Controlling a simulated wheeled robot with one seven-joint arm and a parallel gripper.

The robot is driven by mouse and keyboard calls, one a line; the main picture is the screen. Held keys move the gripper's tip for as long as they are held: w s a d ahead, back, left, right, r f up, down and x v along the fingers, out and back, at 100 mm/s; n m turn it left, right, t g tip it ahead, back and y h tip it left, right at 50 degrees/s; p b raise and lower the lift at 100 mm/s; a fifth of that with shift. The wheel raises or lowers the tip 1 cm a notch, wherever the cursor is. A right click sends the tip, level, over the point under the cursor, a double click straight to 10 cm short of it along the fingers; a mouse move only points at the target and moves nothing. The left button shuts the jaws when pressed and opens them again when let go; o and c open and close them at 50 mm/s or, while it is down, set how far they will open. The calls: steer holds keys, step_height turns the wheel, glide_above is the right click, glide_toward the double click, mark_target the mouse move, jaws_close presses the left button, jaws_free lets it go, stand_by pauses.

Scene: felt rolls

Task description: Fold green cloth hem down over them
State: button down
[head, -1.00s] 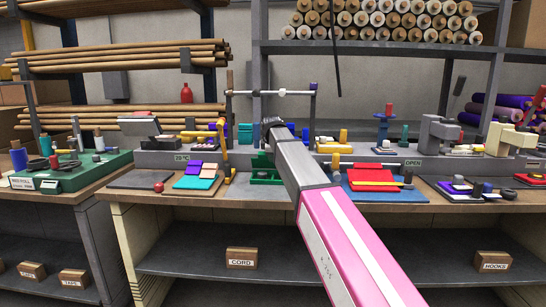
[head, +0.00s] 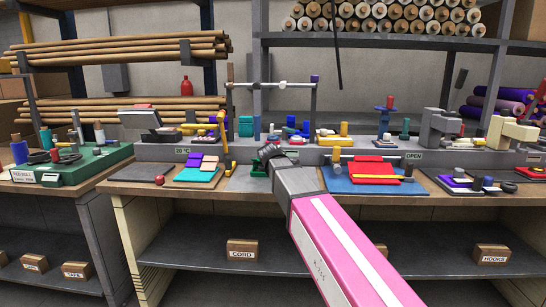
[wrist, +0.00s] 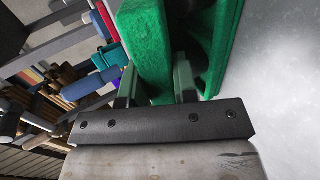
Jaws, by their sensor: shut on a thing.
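The green cloth (head: 258,168) is at the middle of the bench, mostly hidden behind my gripper in the head view. In the wrist view, a thick upright strip of the green cloth (wrist: 146,38) stands between my two fingers, and more green folds lie to its right. My gripper (head: 268,154) reaches down to the cloth from the front. In the wrist view my gripper (wrist: 156,82) is shut on the green strip. What the cloth hem covers is hidden from both views.
A grey mat lies under the green cloth. Left of it is a board with purple and teal swatches (head: 197,175). Right of it is a blue mat (head: 395,190) with red cloth (head: 372,166). A yellow upright tool (head: 227,160) stands close on the left. A grey ledge runs behind.

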steer(key=shift+s+f, duration=0.2)
steer(key=shift+f, duration=0.4)
steer(key=shift+s+f, duration=0.2)
steer(key=shift+f, duration=0.35)
steer(key=c, duration=0.9)
jaws_free()
steer(key=v, duration=1)
steer(key=shift+s+r, duration=0.2)
steer(key=shift+s, duration=0.1)
